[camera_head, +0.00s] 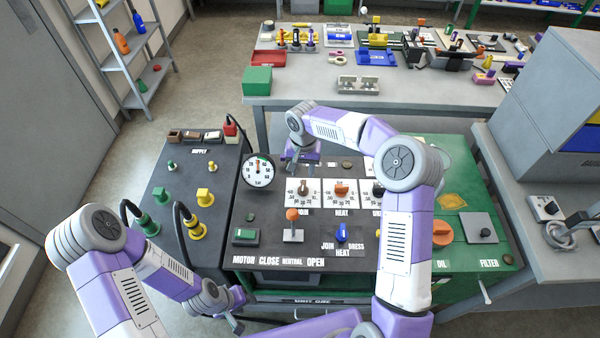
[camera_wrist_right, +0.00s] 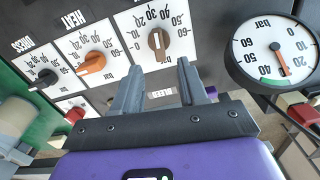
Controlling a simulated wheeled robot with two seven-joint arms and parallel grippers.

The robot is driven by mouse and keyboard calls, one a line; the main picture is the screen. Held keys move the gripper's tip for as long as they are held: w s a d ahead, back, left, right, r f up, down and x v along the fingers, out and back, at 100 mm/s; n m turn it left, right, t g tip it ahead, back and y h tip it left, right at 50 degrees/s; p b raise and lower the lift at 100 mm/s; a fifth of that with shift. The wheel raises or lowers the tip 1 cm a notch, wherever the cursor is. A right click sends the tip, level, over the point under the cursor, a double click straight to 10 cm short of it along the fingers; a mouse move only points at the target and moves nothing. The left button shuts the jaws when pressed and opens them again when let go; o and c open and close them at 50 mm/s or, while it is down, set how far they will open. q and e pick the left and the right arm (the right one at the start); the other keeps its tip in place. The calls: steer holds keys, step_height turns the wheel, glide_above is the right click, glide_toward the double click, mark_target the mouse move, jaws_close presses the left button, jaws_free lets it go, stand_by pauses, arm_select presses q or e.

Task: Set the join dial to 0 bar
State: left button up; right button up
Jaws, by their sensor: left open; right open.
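The join dial (camera_head: 303,190) is the leftmost of three white-plated dials on the dark panel of the cart. My right gripper (camera_head: 292,160) is open and empty behind the dial plate. In the wrist view its two fingers (camera_wrist_right: 160,85) stand apart just short of the knob, not around it. My left gripper (camera_head: 236,322) is open, low at the cart's front left, away from the dial.
The heat dial (camera_wrist_right: 93,62) has an orange knob, the dress dial (camera_wrist_right: 45,77) a black one. A round bar gauge (camera_wrist_right: 275,50) stands beside the join dial. An orange-topped lever (camera_head: 292,215) and a blue selector (camera_head: 342,232) are nearer the front.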

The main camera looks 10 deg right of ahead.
mark_target(303, 185)
steer(key=f, duration=0.3)
steer(key=f+b, duration=0.1)
steer(key=f, duration=0.2)
steer(key=shift+s+f, duration=0.2)
steer(key=shift+f, duration=0.2)
jaws_close()
